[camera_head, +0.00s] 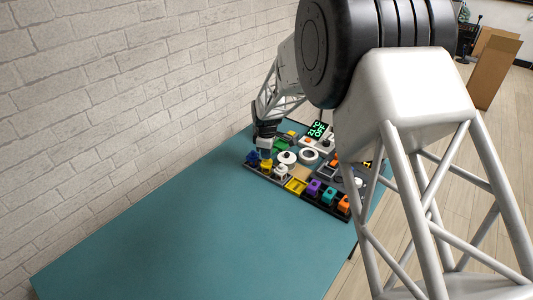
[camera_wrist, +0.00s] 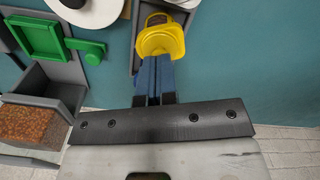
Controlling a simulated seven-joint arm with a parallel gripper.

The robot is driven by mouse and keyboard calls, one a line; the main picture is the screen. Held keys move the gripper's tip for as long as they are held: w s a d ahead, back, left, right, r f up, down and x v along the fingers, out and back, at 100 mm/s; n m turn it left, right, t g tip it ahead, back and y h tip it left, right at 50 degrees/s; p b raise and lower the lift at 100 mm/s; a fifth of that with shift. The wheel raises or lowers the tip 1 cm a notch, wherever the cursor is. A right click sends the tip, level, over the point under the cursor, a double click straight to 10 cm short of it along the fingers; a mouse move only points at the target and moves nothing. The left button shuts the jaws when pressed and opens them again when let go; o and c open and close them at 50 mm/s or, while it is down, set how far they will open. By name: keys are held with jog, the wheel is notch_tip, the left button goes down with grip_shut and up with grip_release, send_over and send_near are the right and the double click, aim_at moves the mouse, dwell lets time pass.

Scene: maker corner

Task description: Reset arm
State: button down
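My gripper (camera_head: 264,145) hangs over the back left end of a dark board of small parts (camera_head: 282,183), close to a blue part (camera_head: 252,158) and a yellow part (camera_head: 266,165). My arm covers the right of the head view.
The board also holds a white part (camera_head: 281,172), a yellow frame (camera_head: 295,186), purple (camera_head: 314,187), teal (camera_head: 329,193) and orange (camera_head: 344,204) parts. White rings (camera_head: 309,157) and a lit display (camera_head: 318,129) stand behind. A brick wall borders the teal table (camera_head: 190,230), whose front is clear.

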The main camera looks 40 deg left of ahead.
jog(key=shift+r, duration=0.2)
jog(key=shift+r, duration=3.3)
